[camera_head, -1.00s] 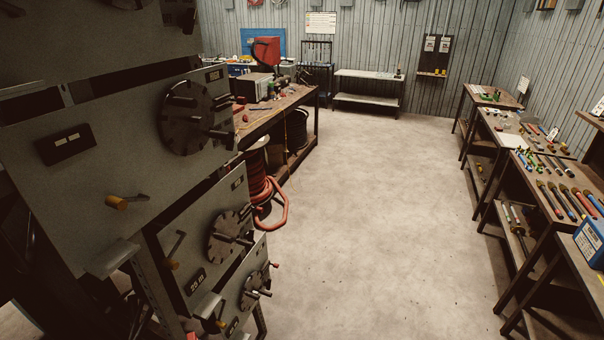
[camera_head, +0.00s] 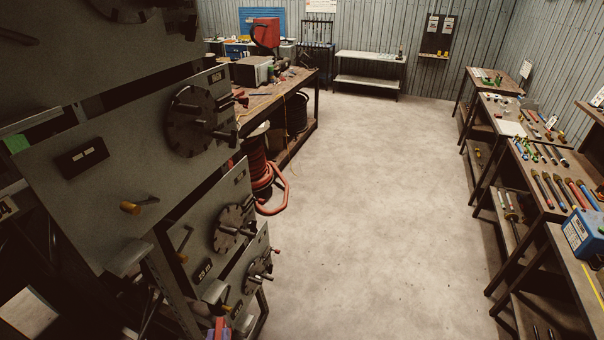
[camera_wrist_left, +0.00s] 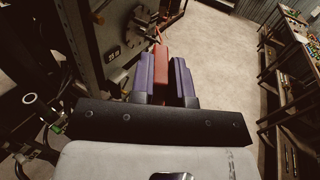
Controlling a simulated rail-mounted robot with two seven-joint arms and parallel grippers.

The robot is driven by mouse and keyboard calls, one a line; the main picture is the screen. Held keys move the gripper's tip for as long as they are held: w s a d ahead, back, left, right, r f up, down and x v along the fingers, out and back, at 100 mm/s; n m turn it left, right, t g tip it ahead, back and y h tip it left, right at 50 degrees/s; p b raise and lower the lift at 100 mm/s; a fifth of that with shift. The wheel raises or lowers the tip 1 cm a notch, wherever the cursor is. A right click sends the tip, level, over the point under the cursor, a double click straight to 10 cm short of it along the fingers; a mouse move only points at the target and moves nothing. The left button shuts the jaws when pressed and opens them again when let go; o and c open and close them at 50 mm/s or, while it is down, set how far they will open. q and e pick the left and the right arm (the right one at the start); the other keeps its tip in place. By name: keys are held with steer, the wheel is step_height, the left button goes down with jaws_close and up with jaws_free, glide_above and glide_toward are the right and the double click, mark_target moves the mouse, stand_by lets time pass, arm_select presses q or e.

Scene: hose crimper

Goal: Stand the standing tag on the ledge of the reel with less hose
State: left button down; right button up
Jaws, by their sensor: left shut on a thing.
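My left gripper (camera_head: 218,329) shows at the bottom edge of the head view. In the left wrist view its two purple fingers (camera_wrist_left: 164,76) are shut on a red piece (camera_wrist_left: 162,64), which looks like the standing tag; its face cannot be read. A reel with red hose (camera_head: 258,175) stands under the workbench, partly hidden by grey panels. A reel with dark hose (camera_head: 297,112) stands farther back there. Small grey ledges jut from the panels, one at left (camera_head: 130,258) and one lower (camera_head: 215,291). I cannot tell how much hose each reel holds. My right gripper is out of view.
Tilted grey panels with slotted discs (camera_head: 200,120) and yellow-ended handles (camera_head: 139,206) fill the left. The workbench (camera_head: 275,95) lies behind them. Tables with hose pieces (camera_head: 540,165) line the right. The floor (camera_head: 370,200) between is clear.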

arm_select(q)
steer(key=w+a+r+m+h, duration=0.1)
steer(key=w+a+r+h, duration=0.1)
steer(key=r, duration=0.7)
steer(key=shift+w+a+m+h, duration=0.3)
steer(key=shift+w+a, duration=0.3)
steer(key=shift+a, duration=0.35)
steer(key=shift+a, duration=0.1)
